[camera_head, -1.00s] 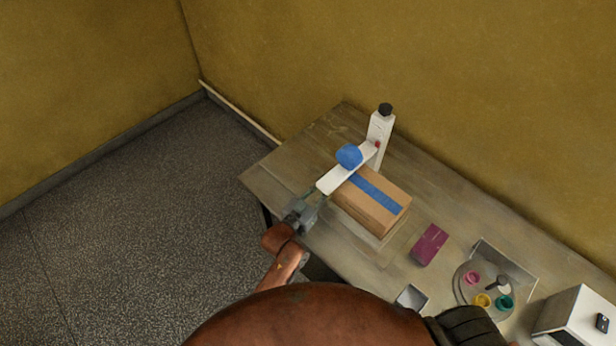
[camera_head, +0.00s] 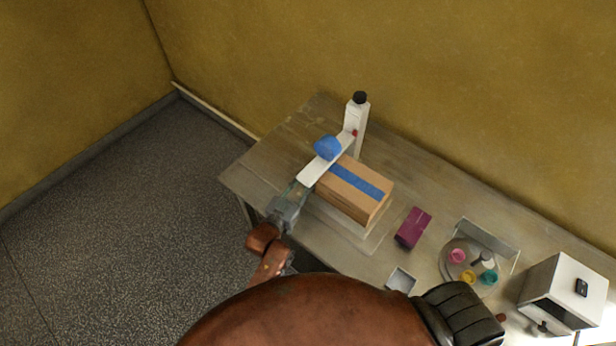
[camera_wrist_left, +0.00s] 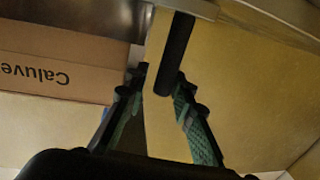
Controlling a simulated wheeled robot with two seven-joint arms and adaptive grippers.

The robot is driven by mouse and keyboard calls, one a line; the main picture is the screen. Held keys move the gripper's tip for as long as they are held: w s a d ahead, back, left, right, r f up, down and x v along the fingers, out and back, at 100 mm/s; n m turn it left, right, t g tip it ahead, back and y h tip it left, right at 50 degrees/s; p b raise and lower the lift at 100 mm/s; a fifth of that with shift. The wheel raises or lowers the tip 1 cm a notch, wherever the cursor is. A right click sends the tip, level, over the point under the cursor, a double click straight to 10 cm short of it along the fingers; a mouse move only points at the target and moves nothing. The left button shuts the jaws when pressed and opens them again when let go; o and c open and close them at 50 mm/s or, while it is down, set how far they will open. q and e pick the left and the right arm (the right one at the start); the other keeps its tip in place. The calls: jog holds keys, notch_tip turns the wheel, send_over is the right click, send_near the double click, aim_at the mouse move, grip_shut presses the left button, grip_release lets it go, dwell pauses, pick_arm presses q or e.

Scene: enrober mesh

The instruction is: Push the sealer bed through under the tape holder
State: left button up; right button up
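A cardboard box (camera_head: 345,196) with a blue tape strip on top rests on the pale sealer bed (camera_head: 345,226), just right of the tape holder. The holder is a white post (camera_head: 355,128) with a white arm (camera_head: 325,162) carrying a blue roll (camera_head: 326,147). My left gripper (camera_head: 293,195) is at the near end of that arm, left of the box. In the left wrist view, its green-padded fingers (camera_wrist_left: 163,85) are apart, with a black bar (camera_wrist_left: 176,55) reaching down between them. The box's printed side (camera_wrist_left: 50,75) is to the left. My right gripper does not show.
A magenta block (camera_head: 413,228), a small grey tray (camera_head: 401,281), a round plate with coloured cups (camera_head: 455,278) and a white box-shaped device (camera_head: 570,285) stand to the right on the wooden table (camera_head: 262,172). The table's left end is bare.

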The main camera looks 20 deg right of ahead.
pick_arm(q)
jog(key=v, duration=1.1)
